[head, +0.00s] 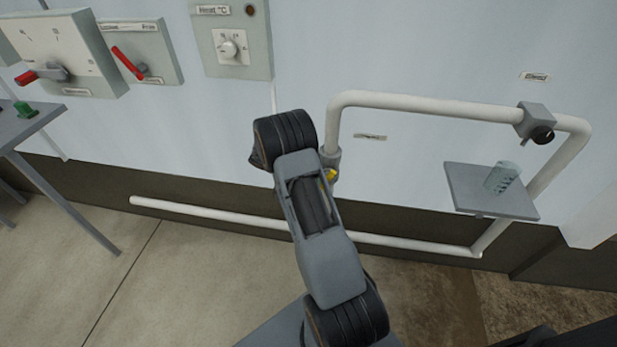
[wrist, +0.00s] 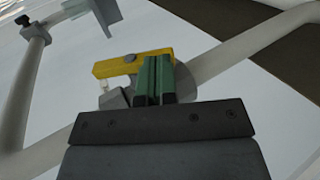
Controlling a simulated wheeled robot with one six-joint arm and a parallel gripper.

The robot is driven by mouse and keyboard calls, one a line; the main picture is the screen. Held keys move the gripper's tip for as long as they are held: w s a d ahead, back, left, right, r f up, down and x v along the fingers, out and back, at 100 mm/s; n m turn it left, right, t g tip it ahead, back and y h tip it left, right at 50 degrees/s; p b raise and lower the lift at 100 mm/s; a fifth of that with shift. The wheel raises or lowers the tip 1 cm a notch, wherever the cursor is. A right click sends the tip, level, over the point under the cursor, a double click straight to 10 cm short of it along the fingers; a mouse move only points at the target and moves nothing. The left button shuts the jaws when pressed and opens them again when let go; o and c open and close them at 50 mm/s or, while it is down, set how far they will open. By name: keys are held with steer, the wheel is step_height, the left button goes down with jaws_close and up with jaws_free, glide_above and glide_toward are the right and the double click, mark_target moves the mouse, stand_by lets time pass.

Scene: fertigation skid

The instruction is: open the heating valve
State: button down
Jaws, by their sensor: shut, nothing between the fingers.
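A valve with a yellow lever (head: 331,174) sits on the white pipe, just right of my arm's end in the head view. Its grey body (head: 330,156) is partly hidden by my arm. In the wrist view the yellow lever (wrist: 118,66) lies at an angle to the pipe, with the grey valve body (wrist: 184,82) behind. My gripper (wrist: 154,62) has green fingers that are shut and empty. They overlap the lever's right part in the picture; I cannot tell whether they touch it. In the head view my arm hides the fingers.
The white pipe (head: 430,103) loops along the wall. A dark knob (head: 542,134) sits on it at the right, above a grey shelf (head: 462,185) with a clear cup (head: 502,177). A dial box (head: 230,58) and red-handled switches (head: 127,62) hang at upper left.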

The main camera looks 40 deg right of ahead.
steer(key=shift+s+d+f+b, duration=0.2)
steer(key=shift+s+f+b, duration=0.05)
steer(key=shift+f+b, duration=0.3)
steer(key=shift+s+f, duration=0.15)
steer(key=shift+f, duration=0.2)
stand_by(0.4)
